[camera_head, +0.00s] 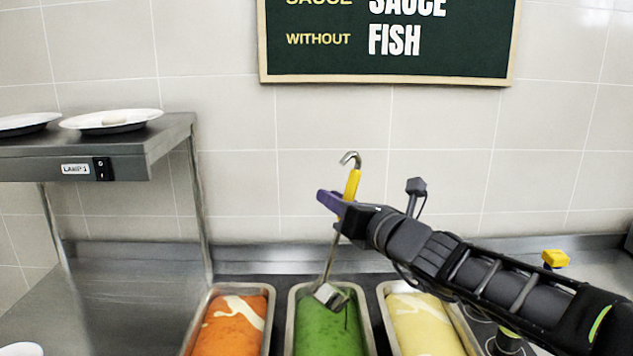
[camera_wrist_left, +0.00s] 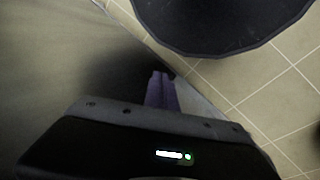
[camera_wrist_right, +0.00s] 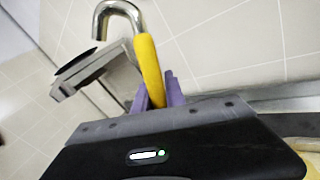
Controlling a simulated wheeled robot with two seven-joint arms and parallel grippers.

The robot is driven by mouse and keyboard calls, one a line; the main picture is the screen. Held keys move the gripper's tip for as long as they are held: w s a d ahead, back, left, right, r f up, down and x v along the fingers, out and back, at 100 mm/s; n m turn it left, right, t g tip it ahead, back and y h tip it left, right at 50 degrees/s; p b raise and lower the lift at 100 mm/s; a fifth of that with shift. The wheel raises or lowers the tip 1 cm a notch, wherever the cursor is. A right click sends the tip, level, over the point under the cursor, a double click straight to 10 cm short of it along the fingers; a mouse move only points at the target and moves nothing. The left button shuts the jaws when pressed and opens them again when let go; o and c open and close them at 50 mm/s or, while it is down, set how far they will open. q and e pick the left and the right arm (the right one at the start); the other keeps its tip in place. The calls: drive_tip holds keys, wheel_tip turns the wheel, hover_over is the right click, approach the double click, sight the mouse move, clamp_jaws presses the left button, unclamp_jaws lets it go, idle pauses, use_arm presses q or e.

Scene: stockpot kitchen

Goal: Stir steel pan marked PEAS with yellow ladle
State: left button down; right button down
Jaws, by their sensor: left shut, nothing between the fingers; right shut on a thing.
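The yellow ladle (camera_head: 353,184) has a yellow grip, a steel hook at its top and a thin steel shaft. My right gripper (camera_head: 334,203) is shut on the yellow grip; the right wrist view shows the grip (camera_wrist_right: 149,70) between its purple fingers. The ladle hangs slightly tilted, its bowl (camera_head: 329,295) at the far part of the middle steel pan (camera_head: 296,318), which holds green food. I cannot tell how deep the bowl sits. No PEAS label is readable. My left gripper (camera_wrist_left: 162,92) is shut and empty, seen only in its wrist view.
A pan with orange food (camera_head: 231,325) stands left of the green one, and one with pale yellow food (camera_head: 420,325) right. A steel shelf (camera_head: 150,140) with plates is at left. A yellow object (camera_head: 555,259) sits back right, behind my right arm.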

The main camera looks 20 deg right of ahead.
drive_tip(key=w+d+f+m+p, duration=0.2)
drive_tip(key=d+f+m+p, duration=0.3)
drive_tip(key=d+m+p, duration=0.1)
drive_tip(key=w+d+f+m+p, duration=0.3)
drive_tip(key=d+f+m+p, duration=0.3)
drive_tip(key=d+p, duration=0.2)
drive_tip(key=shift+d+f+m, duration=0.15)
drive_tip(key=shift+d+m, duration=0.25)
drive_tip(key=shift+d, duration=0.95)
idle(0.7)
drive_tip(key=shift+w+d+f+m, duration=0.1)
drive_tip(key=shift+d+f+m, duration=0.2)
drive_tip(key=shift+f+m, duration=1)
drive_tip(key=shift+w+d+f+m, duration=0.15)
drive_tip(key=shift+d+f+m, duration=0.4)
drive_tip(key=shift+f, duration=1.3)
drive_tip(key=shift+w+d+f+m, duration=0.1)
drive_tip(key=shift+f+m, duration=1.05)
drive_tip(key=shift+f, duration=0.45)
drive_tip(key=shift+r, duration=0.1)
